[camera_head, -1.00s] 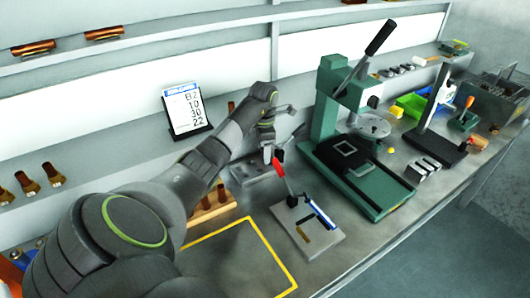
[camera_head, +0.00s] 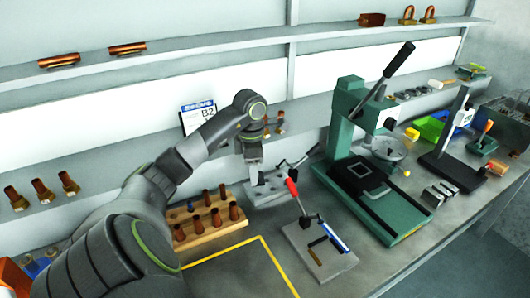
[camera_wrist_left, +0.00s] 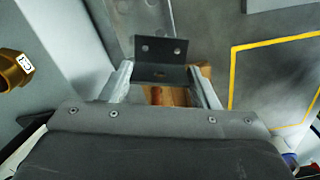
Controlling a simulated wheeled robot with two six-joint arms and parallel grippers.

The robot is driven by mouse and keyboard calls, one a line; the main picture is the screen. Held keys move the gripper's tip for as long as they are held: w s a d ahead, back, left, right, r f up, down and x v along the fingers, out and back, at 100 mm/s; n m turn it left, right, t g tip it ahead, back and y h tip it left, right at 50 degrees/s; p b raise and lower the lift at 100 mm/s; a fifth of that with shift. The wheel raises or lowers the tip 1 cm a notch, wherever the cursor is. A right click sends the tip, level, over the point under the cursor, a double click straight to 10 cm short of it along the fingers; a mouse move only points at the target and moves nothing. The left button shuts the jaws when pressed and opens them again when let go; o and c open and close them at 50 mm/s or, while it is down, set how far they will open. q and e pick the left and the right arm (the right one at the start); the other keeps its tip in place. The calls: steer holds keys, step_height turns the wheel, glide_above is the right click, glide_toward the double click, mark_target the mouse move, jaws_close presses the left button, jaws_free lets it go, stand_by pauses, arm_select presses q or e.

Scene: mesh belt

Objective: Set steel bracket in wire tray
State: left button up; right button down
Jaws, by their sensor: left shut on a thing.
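My left gripper (camera_head: 254,160) is above the back of the bench, over the space between a wooden peg block and a grey clamp fixture. In the left wrist view, its two pale fingers (camera_wrist_left: 162,88) are closed on the steel bracket (camera_wrist_left: 160,48), a dark angled plate with two round holes in its upright face. In the head view I cannot make out the bracket clearly. I cannot identify a wire tray with certainty in either view. My right gripper is not in view.
The wooden block (camera_head: 210,232) holds several copper-brown pegs. Right of it are the grey fixture (camera_head: 268,188), a red-handled clamp plate (camera_head: 318,262) and a green press (camera_head: 345,130). The yellow-outlined area (camera_head: 267,243) looks clear. A shelf (camera_head: 220,37) runs behind.

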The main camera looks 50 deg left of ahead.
arm_select(q)
steer(key=s, duration=0.1)
steer(key=s+r, duration=0.1)
steer(key=s, duration=0.1)
steer(key=shift+s+d+r, duration=0.1)
steer(key=shift+s+r, duration=0.1)
steer(key=shift+r, duration=0.1)
steer(key=shift+r, duration=0.1)
